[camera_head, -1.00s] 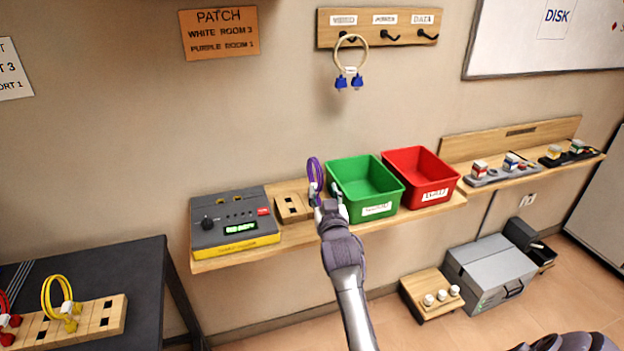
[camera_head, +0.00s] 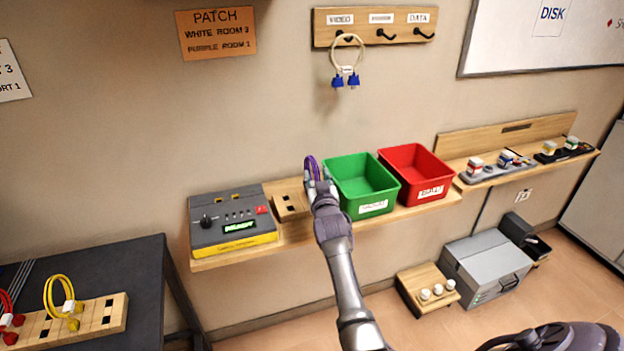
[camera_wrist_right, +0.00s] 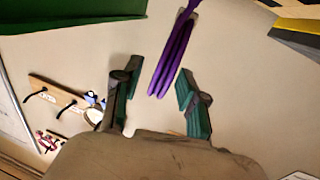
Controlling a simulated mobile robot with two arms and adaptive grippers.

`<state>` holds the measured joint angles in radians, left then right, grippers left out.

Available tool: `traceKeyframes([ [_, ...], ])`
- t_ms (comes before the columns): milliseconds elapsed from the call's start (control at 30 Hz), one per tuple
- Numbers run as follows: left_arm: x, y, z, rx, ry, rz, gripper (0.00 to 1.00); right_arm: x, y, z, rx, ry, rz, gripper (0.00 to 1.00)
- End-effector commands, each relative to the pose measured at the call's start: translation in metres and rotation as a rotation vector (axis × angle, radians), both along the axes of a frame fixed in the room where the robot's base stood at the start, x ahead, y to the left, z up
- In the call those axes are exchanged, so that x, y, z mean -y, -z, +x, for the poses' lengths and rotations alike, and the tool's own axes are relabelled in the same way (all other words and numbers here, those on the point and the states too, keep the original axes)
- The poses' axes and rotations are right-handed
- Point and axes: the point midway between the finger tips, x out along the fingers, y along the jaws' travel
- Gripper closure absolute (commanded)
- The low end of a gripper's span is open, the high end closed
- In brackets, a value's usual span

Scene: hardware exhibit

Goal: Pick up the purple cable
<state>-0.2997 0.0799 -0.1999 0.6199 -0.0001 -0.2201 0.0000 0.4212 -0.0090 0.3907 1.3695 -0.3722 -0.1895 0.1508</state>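The purple cable (camera_head: 311,168) is a loop standing upright on the shelf, just left of the green bin. My right gripper (camera_head: 318,184) reaches it from the front and hides its lower part in the head view. In the right wrist view the purple cable (camera_wrist_right: 174,62) hangs into the space between the two fingers of my right gripper (camera_wrist_right: 155,95). The fingers are apart, with a gap on both sides of the cable. My left gripper is not in view.
The green bin (camera_head: 392,196) is close beside my right gripper, with the red bin (camera_head: 450,183) beyond it. A wooden socket block (camera_head: 284,206) and a grey tester box (camera_head: 205,240) stand to the left. A white cable (camera_head: 334,52) hangs on a wall hook above.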

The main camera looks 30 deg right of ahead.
Motion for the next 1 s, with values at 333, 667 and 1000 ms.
traceKeyframes([
  [333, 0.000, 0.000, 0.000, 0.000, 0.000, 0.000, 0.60, 0.000, 0.000, 0.000, -0.001, 0.000, 0.000, 1.00],
  [667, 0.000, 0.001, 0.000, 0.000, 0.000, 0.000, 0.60, 0.000, -0.004, 0.000, 0.002, 0.000, -0.001, 1.00],
  [1000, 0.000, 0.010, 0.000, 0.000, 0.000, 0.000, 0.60, 0.007, -0.048, -0.012, 0.003, 0.004, -0.006, 1.00],
])
